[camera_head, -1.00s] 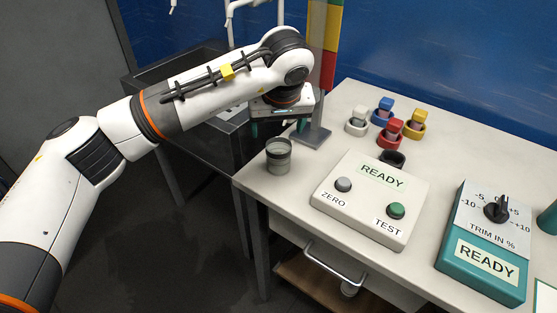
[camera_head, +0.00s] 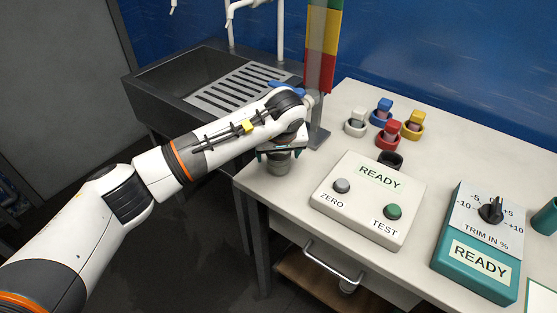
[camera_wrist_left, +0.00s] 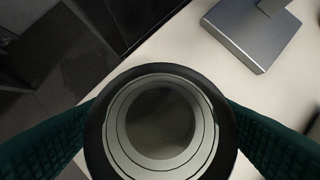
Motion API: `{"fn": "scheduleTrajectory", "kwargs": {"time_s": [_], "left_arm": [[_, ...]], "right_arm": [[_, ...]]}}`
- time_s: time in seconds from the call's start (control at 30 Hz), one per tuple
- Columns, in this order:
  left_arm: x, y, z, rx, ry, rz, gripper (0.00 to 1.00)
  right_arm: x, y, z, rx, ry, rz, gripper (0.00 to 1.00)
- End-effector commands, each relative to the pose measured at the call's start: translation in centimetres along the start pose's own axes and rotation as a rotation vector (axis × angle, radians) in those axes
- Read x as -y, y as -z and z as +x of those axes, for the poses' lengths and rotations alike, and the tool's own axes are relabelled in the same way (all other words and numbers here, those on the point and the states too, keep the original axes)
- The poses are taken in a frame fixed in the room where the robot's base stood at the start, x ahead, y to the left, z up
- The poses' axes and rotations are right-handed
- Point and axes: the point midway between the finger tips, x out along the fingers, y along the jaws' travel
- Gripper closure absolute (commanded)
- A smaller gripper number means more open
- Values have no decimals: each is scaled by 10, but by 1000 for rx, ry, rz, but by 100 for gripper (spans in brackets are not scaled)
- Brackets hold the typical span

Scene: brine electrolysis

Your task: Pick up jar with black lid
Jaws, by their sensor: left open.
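A grey, see-through jar (camera_head: 279,168) with a dark top rim stands near the left edge of the white table. In the left wrist view the jar (camera_wrist_left: 152,163) shows from above as a broad black ring around pale grey rings and a dark middle. My left gripper (camera_head: 282,155) is open and points down over the jar. Its teal fingers lie on either side of the black ring in the wrist view. I cannot tell whether they touch it. The gripper hides the jar's top in the head view. My right gripper is not in view.
A grey stand base (camera_head: 318,136) is close behind the jar. A READY box (camera_head: 362,208) with two buttons lies to the right. Behind it are a black ring (camera_head: 391,160) and several coloured-lidded items in ring holders. A dark sink (camera_head: 185,75) adjoins the table at left.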

Motion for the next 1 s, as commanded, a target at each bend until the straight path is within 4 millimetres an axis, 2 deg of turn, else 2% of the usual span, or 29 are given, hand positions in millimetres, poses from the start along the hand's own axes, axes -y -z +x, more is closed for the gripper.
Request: {"fn": "scheduleTrajectory", "kwargs": {"time_s": [0.1, 0.13, 0.47, 0.77, 1.0], "left_arm": [[0, 0, 0, 0, 1, 0, 23], [0, 0, 0, 0, 1, 0, 26], [0, 0, -1, 1, 1, 0, 80], [0, -2, -4, 3, 1, 0, 80], [1, -12, -26, 7, 2, 1, 80]], "right_arm": [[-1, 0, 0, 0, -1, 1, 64], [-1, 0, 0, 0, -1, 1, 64], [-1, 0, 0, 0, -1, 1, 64], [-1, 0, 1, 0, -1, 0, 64], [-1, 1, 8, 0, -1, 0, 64]]}}
